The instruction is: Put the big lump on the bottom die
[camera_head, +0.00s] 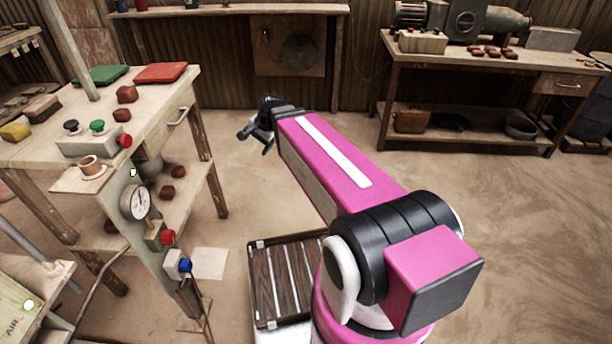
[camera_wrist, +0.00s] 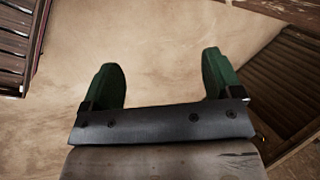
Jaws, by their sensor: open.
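My gripper (camera_head: 256,132) is at the end of my pink arm, out over the floor to the right of the left-hand table. In the wrist view my gripper (camera_wrist: 163,78) has its two green fingers wide apart, with only bare floor between them. On the table are two reddish-brown lumps: a farther lump (camera_head: 126,94), which looks slightly bigger, and a nearer lump (camera_head: 122,115). More brown lumps lie on the shelf below, including one lump (camera_head: 178,171). I cannot pick out the bottom die for certain.
The left table (camera_head: 165,110) also holds a green tray (camera_head: 100,75), a red tray (camera_head: 160,72) and a button box (camera_head: 92,143). A pressure gauge (camera_head: 135,203) is at its near side. A workbench (camera_head: 460,62) stands back right. The floor between is clear.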

